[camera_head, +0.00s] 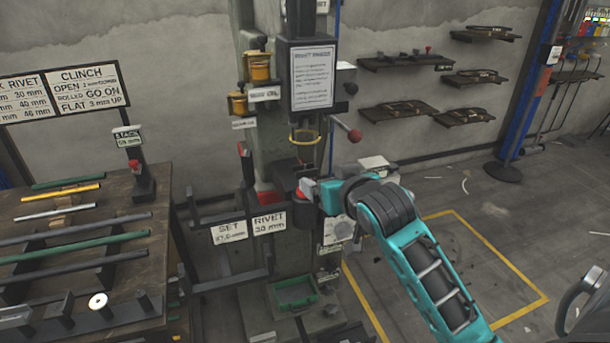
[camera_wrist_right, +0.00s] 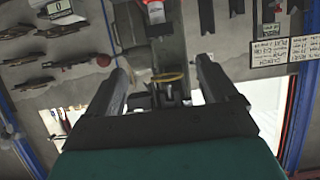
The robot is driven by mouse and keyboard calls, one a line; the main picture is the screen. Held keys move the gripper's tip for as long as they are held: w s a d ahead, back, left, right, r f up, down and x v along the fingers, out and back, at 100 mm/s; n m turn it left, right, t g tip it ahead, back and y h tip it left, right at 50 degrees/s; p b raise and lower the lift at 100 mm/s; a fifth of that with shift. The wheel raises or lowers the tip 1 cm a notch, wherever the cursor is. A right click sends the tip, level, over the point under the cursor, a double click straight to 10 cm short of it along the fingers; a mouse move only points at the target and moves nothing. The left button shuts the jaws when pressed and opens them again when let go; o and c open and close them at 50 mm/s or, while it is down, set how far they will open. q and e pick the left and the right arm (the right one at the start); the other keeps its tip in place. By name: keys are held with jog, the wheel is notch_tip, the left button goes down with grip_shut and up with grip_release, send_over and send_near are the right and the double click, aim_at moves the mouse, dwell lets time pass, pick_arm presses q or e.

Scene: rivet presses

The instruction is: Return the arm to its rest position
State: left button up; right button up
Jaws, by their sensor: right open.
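My right arm (camera_head: 415,245), teal and dark grey, reaches in from the lower right of the head view. Its wrist end is in front of the rivet press (camera_head: 272,100), at the height of the press's work area. In the head view the fingers are hard to make out against the press. In the right wrist view my right gripper (camera_wrist_right: 163,72) shows two dark fingers spread apart. Nothing is held between them. The press's yellow ring (camera_head: 305,138) also shows between the fingers in the wrist view (camera_wrist_right: 168,77). My left gripper is not in view.
A bench (camera_head: 150,262) with several rods on racks stands at the left. A red-knobbed lever (camera_head: 353,134) sticks out from the press near my wrist. A green tray (camera_head: 293,291) sits at the press's foot. Wall shelves (camera_head: 400,111) are behind. Floor at the right is mostly clear.

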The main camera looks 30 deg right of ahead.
dwell(0.4)
jog(key=s+a+f+n+y, duration=0.1)
jog(key=s+a+f, duration=0.4)
jog(key=f, duration=0.3)
jog(key=s+a+f+n+g+y, duration=0.1)
jog(key=s+a+f+n+y, duration=0.1)
jog(key=s+a+f, duration=0.3)
jog(key=s+a+f+n+g+y, duration=0.1)
jog(key=s+a+f, duration=0.5)
jog(key=f, duration=0.6)
jog(key=shift+s+f+n+y, duration=0.25)
jog(key=shift+s+n+y, duration=0.1)
jog(key=shift+n+y, duration=0.25)
